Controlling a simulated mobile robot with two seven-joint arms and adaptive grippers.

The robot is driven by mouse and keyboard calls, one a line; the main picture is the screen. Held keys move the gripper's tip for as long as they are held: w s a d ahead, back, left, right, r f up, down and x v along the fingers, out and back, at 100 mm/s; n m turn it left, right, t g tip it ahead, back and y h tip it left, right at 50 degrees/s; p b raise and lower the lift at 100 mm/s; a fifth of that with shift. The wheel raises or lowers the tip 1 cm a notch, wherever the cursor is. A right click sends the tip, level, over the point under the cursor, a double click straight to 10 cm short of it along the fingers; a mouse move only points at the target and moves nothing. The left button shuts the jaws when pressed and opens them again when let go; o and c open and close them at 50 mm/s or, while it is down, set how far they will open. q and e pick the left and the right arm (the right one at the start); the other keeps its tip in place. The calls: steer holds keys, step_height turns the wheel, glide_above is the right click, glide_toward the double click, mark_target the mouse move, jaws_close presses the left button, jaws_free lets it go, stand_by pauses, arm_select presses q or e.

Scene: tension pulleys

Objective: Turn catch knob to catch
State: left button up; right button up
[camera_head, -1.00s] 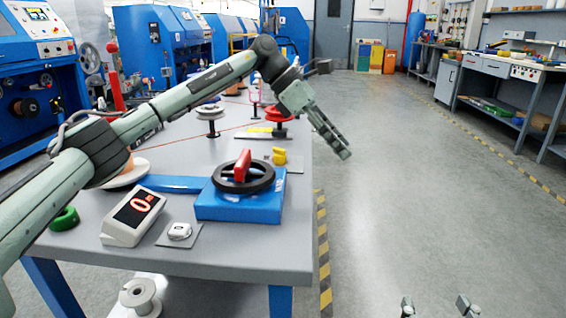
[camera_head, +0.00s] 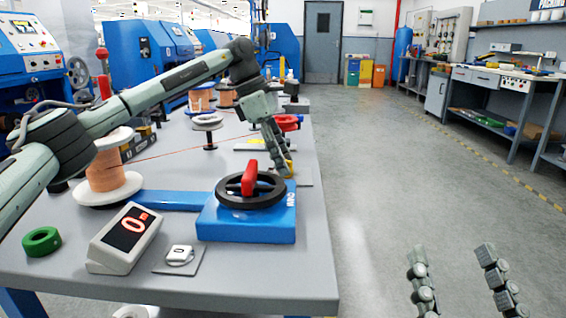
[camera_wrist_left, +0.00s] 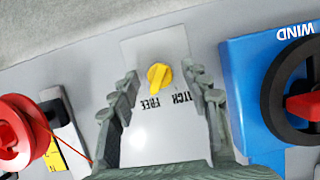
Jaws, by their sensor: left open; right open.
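The yellow catch knob (camera_wrist_left: 158,77) sits on a light plate in the left wrist view, beside upside-down lettering that reads FREE and a second, partly hidden word. Its ridge runs roughly lengthwise in that view; I cannot tell for sure which word it points at. In the head view the knob (camera_head: 289,167) is partly hidden by my left gripper (camera_head: 280,170). The left gripper (camera_wrist_left: 160,95) is open, its fingers on either side of the plate, with the knob between and just beyond the fingertips. My right gripper (camera_head: 458,280) is open and empty over the floor.
A blue block with a black handwheel and red handle (camera_head: 249,179) stands close to the knob, right of my fingers in the wrist view. A red pulley (camera_wrist_left: 16,132) is on the left there. A display box (camera_head: 124,238) and green ring (camera_head: 41,241) lie nearer.

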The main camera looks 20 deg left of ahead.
arm_select(q)
steer(key=shift+d+f, duration=0.1)
steer(key=shift+f, duration=0.15)
steer(key=shift+c, duration=0.2)
jaws_close()
